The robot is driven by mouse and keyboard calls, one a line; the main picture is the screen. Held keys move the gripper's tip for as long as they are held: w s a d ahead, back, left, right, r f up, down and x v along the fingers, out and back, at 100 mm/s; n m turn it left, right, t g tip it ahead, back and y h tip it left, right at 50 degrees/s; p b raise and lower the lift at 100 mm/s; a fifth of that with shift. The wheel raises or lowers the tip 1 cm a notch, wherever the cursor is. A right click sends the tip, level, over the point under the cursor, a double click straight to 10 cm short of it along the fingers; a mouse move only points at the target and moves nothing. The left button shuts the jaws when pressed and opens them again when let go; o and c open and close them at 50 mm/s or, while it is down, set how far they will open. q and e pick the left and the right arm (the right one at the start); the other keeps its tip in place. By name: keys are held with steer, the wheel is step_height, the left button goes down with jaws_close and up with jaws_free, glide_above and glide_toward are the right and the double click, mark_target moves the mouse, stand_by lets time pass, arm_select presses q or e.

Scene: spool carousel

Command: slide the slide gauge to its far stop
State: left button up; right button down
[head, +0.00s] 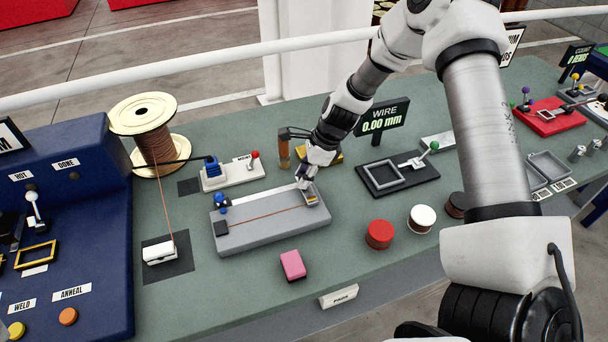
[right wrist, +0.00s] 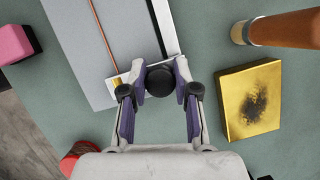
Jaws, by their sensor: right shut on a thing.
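The slide gauge is a long grey block (head: 262,221) on the green bench, with a copper wire along its top and a blue clamp (head: 222,201) at its left end. Its pale slide (head: 311,197) sits at the block's right end, also seen in the right wrist view (right wrist: 122,78). My right gripper (head: 305,182) is at that slide. In the right wrist view its fingers (right wrist: 160,84) are shut on a round black knob (right wrist: 160,79). The fingers partly hide the knob's sides. My left gripper is not in view.
A gauge display (head: 382,118) reads WIRE 0.00 mm. A yellow block (right wrist: 249,101) and a brown-handled tool (right wrist: 285,29) stand close to my right gripper. A pink block (head: 292,265) and a red spool (head: 380,234) lie in front. A large spool (head: 157,145) stands at the back left.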

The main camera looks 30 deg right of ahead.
steer(key=shift+s+a+f, duration=0.1)
steer(key=shift+a+f, duration=0.05)
steer(key=shift+f, duration=0.05)
steer(key=shift+a+b, duration=0.2)
steer(key=shift+b, duration=0.15)
steer(key=a+b, duration=0.1)
steer(key=a, duration=0.1)
steer(key=w+a+b, duration=0.1)
steer(key=a, duration=0.1)
steer(key=a+b, duration=0.2)
steer(key=shift+w+a+f, duration=0.3)
steer(key=shift+f, duration=0.05)
steer(key=a, duration=0.3)
steer(key=w+a+b, duration=0.1)
steer(key=a, duration=0.1)
steer(key=w+a+b, duration=0.1)
steer(key=a, duration=0.2)
steer(key=shift+a+r, duration=0.25)
steer(key=shift+a, duration=0.1)
steer(key=c, duration=0.9)
jaws_free()
steer(key=shift+o, duration=0.2)
steer(key=shift+w, duration=0.1)
steer(key=shift+r, duration=0.1)
steer(key=shift+r, duration=0.1)
